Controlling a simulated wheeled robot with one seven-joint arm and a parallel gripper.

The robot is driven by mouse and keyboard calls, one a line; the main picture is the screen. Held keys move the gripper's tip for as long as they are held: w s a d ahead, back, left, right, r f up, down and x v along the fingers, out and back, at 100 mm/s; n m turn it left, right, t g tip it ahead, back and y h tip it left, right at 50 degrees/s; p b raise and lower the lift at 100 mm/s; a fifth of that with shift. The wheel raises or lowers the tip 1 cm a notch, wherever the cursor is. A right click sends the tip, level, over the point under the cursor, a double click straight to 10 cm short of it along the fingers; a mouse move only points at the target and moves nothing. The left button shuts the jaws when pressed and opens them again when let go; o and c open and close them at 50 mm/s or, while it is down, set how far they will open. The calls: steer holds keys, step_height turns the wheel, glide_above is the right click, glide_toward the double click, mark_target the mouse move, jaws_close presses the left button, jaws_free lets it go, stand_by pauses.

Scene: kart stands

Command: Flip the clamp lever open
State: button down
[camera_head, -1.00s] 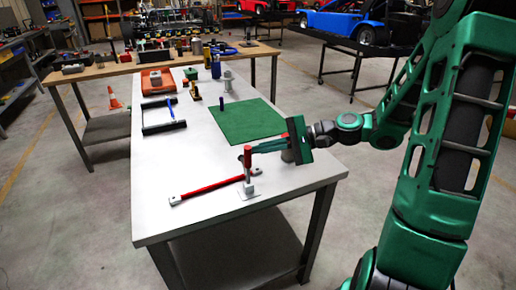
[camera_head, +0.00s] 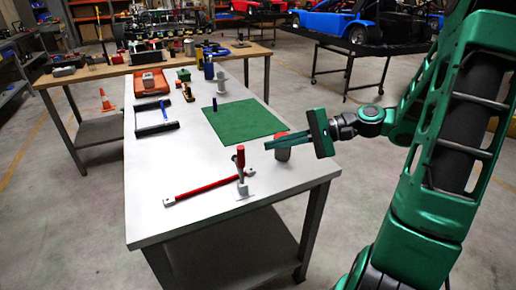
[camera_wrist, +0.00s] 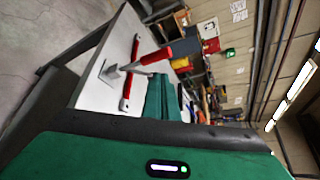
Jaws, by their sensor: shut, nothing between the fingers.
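The clamp has a red-tipped lever (camera_head: 240,157) that stands upright above a small grey base plate (camera_head: 246,194) near the table's front right corner. My gripper (camera_head: 266,147) is shut and empty. Its green fingers point left toward the upper part of the lever, with a gap between them in the head view. In the wrist view, the red lever grip (camera_wrist: 184,48) lies above the fingertips (camera_wrist: 160,80), and the clamp base (camera_wrist: 108,71) is to the left. Part of the lever's lower linkage is too small to make out.
A red bar (camera_head: 205,188) lies left of the clamp on the white table (camera_head: 165,215). A grey can with a red top (camera_head: 282,153) stands behind my fingers. A green mat (camera_head: 240,120) lies farther back.

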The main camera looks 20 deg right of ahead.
steer(key=v, duration=0.3)
steer(key=shift+d, duration=0.2)
steer(key=shift+w, duration=0.1)
stand_by(0.3)
